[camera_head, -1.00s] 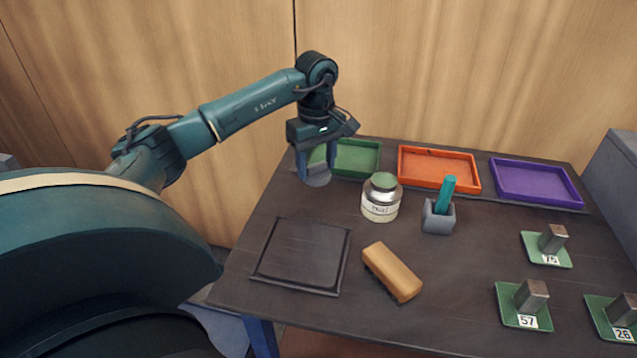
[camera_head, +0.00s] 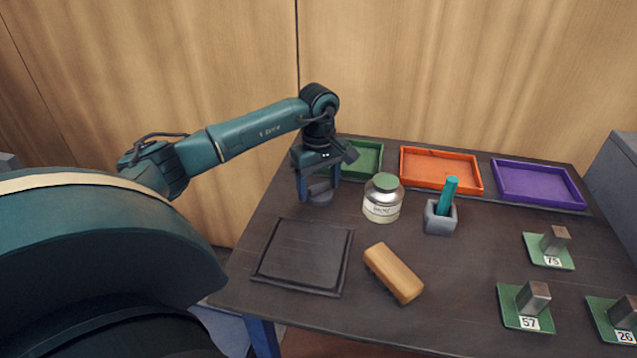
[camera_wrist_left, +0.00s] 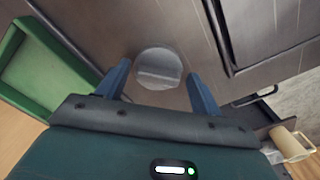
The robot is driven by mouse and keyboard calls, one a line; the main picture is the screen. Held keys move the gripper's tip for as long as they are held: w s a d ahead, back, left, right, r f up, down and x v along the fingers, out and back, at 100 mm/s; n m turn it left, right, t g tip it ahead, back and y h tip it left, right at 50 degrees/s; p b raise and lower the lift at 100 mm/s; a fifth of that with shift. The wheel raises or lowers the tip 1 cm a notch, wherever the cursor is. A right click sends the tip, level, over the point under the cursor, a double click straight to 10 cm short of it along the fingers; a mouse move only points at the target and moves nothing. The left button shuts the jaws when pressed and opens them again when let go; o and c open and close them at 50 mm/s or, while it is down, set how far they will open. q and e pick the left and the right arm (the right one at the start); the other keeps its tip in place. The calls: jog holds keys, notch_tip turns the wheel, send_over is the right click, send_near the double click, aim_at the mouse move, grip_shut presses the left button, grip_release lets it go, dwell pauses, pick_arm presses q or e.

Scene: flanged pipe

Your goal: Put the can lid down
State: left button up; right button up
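The can lid (camera_head: 320,196) is a grey disc at the back left of the table, left of the can (camera_head: 382,208). In the left wrist view the lid (camera_wrist_left: 158,68) shows as a round grey disc with a lighter raised band. My left gripper (camera_head: 319,196) points down, with one finger on each side of the lid. In the left wrist view a gap shows between the lid and each finger of the gripper (camera_wrist_left: 159,70), so it looks open. The lid appears to lie on the table. My right gripper is in neither view.
A dark square tray (camera_head: 303,256) and a tan block (camera_head: 393,273) lie in front. Green (camera_head: 365,158), orange (camera_head: 440,170) and purple (camera_head: 538,184) trays line the back. A grey holder (camera_head: 440,217) with a teal stick stands right of the can.

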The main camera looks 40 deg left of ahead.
aim_at(319, 186)
pick_arm(q)
jog(key=shift+o, duration=0.9)
jog(key=shift+r, duration=0.25)
notch_tip(319, 186, up, 12)
jog(key=shift+f, duration=0.15)
